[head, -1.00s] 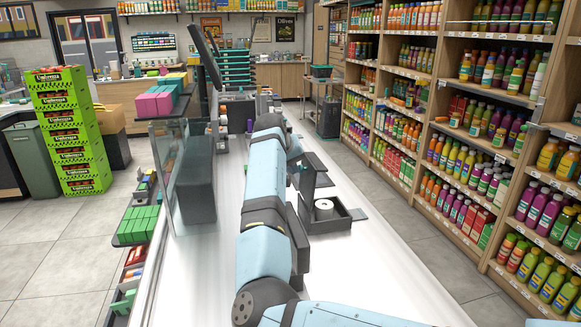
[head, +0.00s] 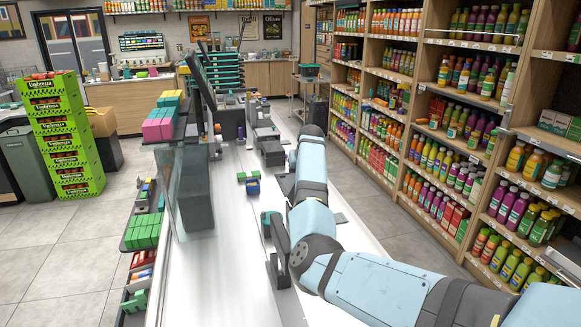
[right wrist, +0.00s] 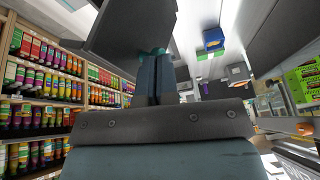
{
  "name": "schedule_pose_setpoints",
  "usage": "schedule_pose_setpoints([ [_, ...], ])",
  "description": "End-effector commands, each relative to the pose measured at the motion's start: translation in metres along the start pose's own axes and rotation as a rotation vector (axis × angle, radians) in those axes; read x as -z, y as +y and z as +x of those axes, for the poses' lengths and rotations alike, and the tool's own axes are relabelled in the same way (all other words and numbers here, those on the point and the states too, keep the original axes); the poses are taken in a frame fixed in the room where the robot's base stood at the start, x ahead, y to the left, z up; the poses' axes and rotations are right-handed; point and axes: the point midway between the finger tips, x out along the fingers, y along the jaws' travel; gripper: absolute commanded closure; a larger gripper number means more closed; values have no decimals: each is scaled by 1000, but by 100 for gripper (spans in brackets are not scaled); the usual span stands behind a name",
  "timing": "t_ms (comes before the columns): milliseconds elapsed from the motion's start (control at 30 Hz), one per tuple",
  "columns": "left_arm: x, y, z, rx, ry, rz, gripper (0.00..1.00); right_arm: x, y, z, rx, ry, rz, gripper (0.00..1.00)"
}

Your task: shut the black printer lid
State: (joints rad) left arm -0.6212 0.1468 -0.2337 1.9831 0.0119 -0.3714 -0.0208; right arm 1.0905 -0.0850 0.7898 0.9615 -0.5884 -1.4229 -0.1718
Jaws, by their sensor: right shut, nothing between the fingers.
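A large dark panel (right wrist: 128,30) fills the view just beyond the tips. It looks like part of the printer, and I cannot tell whether the tips touch it. My left gripper is not in view.
A blue and green item (head: 250,183) and a dark device with a teal part (head: 278,258) are on the counter left of my arm. A clear screen (head: 184,190) stands along the left edge. Bottle shelves (head: 410,120) line the right.

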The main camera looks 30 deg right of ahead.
Motion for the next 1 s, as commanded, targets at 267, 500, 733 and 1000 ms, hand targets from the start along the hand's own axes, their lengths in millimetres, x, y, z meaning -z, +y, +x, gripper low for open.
schedule_pose_setpoints([
  [267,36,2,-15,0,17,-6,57,0,37,11,240,-38,105,100],
  [500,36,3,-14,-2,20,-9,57,-5,63,30,449,-68,194,100],
  [733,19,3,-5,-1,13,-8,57,-11,82,51,638,-97,273,100],
  [1000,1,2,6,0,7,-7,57,-16,94,68,797,-118,339,100],
])
